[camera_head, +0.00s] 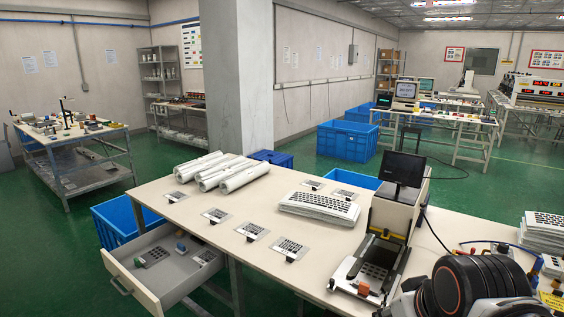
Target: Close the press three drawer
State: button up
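A drawer (147,290) under the left end of the cream worktable (330,240) stands pulled well out towards the lower left. It has a cream front with a grey bar handle (119,286). Inside lie a keypad film, a small green part, a small blue part and other items. I cannot read a label that ties this drawer to a press. A press-like machine (396,212) with a dark screen stands on the table's right part. My arm's dark links show at the lower right, apart from the drawer. My gripper's fingers are not visible.
White rolls (222,171), several keypad films and a stack of white keyboards (319,206) lie on the table. A blue crate (122,220) stands behind the open drawer. Green floor (60,270) is free to the drawer's left.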

aim_at(160, 287)
jog(key=u, duration=1.5)
jog(key=i+l+u, duration=0.1)
jog(key=i+u, duration=0.15)
jog(key=i, duration=2.05)
